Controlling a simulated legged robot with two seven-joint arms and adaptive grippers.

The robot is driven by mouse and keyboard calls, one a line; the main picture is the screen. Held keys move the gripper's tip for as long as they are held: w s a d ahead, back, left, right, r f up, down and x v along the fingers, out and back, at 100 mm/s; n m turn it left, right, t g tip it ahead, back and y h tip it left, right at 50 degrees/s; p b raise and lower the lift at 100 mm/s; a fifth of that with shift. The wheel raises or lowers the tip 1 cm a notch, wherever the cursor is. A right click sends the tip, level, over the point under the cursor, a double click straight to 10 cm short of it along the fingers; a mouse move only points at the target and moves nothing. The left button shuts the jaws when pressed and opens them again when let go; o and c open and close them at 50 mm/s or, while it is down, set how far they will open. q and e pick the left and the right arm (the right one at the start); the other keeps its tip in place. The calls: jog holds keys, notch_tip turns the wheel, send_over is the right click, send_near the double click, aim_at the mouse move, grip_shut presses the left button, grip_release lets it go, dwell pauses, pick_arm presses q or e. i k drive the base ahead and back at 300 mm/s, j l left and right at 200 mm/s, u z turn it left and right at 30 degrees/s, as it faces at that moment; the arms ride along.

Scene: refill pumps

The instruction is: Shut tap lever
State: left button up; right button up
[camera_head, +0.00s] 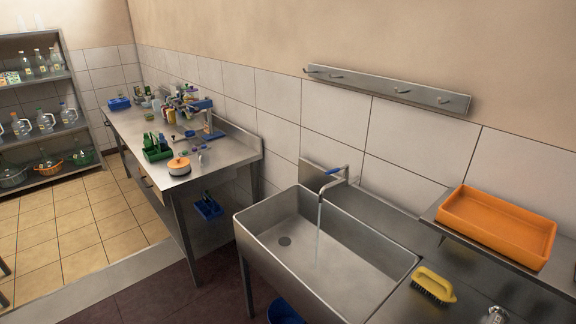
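The tap (341,179) is mounted on the wall plate behind the metal sink (252,225). Its blue lever (334,171) sits on top and points to the left, over the spout. A thin pale stream of water (317,240) falls from the spout into the basin. The basin floor and its dark drain are visible, with no deep water showing. Neither of my grippers is in view, and nothing touches the lever.
Right of the sink, a yellow brush (433,285) lies on the metal counter, and an orange tray (497,228) sits on a raised shelf. A cluttered steel table (228,152) stands left. A hook rail (388,88) hangs above. Space around the tap is clear.

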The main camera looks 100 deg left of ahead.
aim_at(346, 167)
jog(key=u, duration=3.05)
